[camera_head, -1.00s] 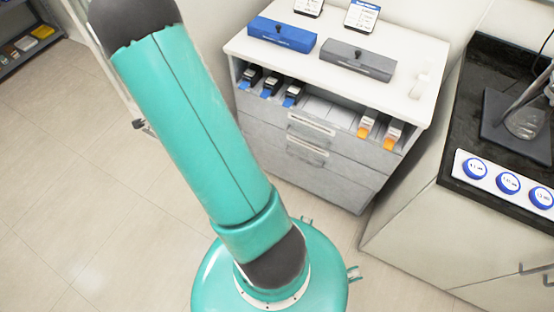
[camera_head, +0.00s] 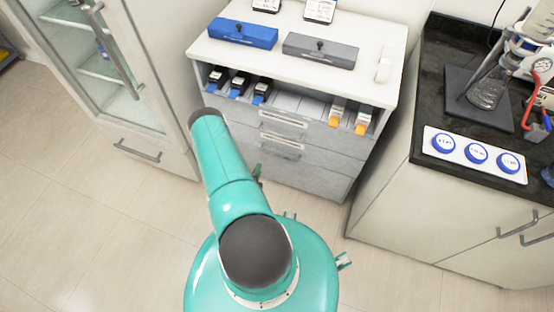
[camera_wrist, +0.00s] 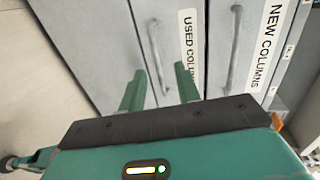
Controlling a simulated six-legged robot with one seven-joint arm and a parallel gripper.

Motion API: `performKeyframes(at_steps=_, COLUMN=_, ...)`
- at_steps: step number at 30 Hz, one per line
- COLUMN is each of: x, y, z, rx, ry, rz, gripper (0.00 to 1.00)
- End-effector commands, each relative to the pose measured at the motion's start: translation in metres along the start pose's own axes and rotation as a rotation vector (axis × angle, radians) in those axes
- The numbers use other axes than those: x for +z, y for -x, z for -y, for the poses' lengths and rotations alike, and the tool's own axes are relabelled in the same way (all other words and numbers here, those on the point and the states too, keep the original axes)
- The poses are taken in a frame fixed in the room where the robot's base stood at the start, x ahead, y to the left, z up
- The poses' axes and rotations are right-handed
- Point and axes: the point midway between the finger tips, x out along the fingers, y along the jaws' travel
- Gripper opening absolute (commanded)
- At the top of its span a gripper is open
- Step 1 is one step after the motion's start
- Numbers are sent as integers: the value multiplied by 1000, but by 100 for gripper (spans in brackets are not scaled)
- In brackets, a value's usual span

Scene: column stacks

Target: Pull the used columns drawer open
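The used columns drawer (camera_wrist: 182,15) is a grey drawer front with a white label. Its upright-looking bar handle (camera_wrist: 156,55) is left of the label in the wrist view. In the head view this drawer (camera_head: 325,162) is the lower labelled one and looks shut. My gripper (camera_wrist: 158,88) is open and empty. Its two green fingers appear on either side of the handle's near end in the wrist view; whether they touch it I cannot tell. In the head view my arm mostly hides the gripper.
The new columns drawer (camera_wrist: 221,25) sits beside it in the wrist view, with its own handle (camera_wrist: 235,50). Above the drawers, an open shelf holds blue-tipped and orange-tipped columns. A glass-door cabinet (camera_head: 100,80) stands left, and a bench (camera_head: 440,220) stands right. Floor in front is clear.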

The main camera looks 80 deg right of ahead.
Motion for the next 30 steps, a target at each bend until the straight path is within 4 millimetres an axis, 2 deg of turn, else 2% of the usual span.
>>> performKeyframes(at_steps=1, x=-16, y=6, z=-12, rx=-13, ry=-8, rz=-19, gripper=33)
performKeyframes(at_steps=3, x=-32, y=12, z=-20, rx=-34, ry=-23, rz=-38, gripper=33)
performKeyframes(at_steps=7, x=-43, y=15, z=-25, rx=-54, ry=-34, rz=-49, gripper=33)
performKeyframes(at_steps=10, x=-44, y=7, z=-24, rx=-58, ry=-37, rz=-51, gripper=33)
performKeyframes(at_steps=14, x=-45, y=-12, z=-23, rx=-58, ry=-38, rz=-50, gripper=33)
performKeyframes(at_steps=24, x=-48, y=-79, z=-20, rx=-57, ry=-36, rz=-51, gripper=33)
performKeyframes(at_steps=30, x=-49, y=-110, z=-18, rx=-56, ry=-35, rz=-49, gripper=33)
